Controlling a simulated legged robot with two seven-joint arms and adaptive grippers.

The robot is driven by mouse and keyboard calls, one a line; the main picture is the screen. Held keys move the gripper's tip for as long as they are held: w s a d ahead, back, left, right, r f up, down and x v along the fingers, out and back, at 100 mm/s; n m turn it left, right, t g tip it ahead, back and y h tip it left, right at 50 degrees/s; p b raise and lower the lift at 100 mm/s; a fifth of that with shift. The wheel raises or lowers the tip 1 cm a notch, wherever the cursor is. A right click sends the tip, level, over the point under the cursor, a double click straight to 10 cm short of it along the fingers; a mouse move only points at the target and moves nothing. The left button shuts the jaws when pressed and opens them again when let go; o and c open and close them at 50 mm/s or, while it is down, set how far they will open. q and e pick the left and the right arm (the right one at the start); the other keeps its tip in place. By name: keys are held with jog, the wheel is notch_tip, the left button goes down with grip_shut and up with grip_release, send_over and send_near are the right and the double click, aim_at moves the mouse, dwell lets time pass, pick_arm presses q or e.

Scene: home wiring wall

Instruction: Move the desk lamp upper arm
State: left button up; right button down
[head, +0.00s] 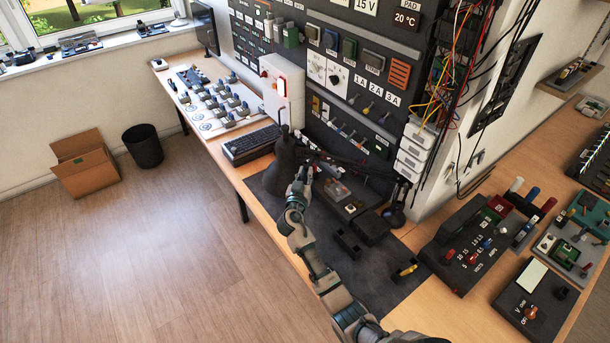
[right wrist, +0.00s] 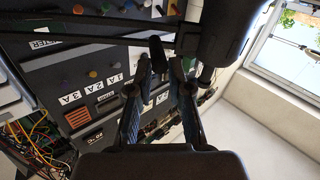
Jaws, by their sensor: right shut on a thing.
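The black desk lamp (head: 285,158) stands over the dark mat on the desk. Its shade hangs at the left end, and its thin upper arm (head: 345,160) runs right toward the joint near the panel corner. My right gripper (head: 303,173) reaches up from below, close beside the shade. In the right wrist view, the gripper's fingers (right wrist: 159,70) are close around a short dark part of the lamp, next to the shade (right wrist: 222,38). The upper arm's bars (right wrist: 85,28) cross above the fingertips. The exact contact is partly hidden. My left gripper is out of view.
A keyboard (head: 250,144) and a white box with a red light (head: 283,90) stand left of the lamp. The labelled wall panel (head: 340,85) rises close behind. Small black blocks (head: 369,227) lie on the mat (head: 385,285). Loose wires hang at right.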

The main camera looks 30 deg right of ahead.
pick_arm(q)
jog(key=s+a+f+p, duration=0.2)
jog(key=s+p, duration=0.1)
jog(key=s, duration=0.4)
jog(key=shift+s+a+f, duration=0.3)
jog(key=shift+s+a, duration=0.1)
pick_arm(e)
jog(key=s+d+r+m, duration=0.1)
jog(key=d+r+m, duration=0.1)
jog(key=r, duration=0.5)
jog(key=s+d+r+m, duration=0.1)
jog(key=s+r+m, duration=0.1)
jog(key=r, duration=0.5)
jog(key=shift+s+d+m, duration=0.2)
jog(key=shift+d+m, duration=0.2)
jog(key=shift+m, duration=0.2)
jog(key=c, duration=1.2)
grip_release()
jog(key=shift+o, duration=0.5)
jog(key=shift+s+d, duration=0.1)
jog(key=shift+d, duration=0.1)
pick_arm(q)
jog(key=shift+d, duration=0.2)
pick_arm(e)
jog(key=shift+d+f, duration=0.1)
jog(key=shift+d, duration=0.05)
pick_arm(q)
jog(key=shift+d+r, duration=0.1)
pick_arm(e)
jog(key=shift+a, duration=0.3)
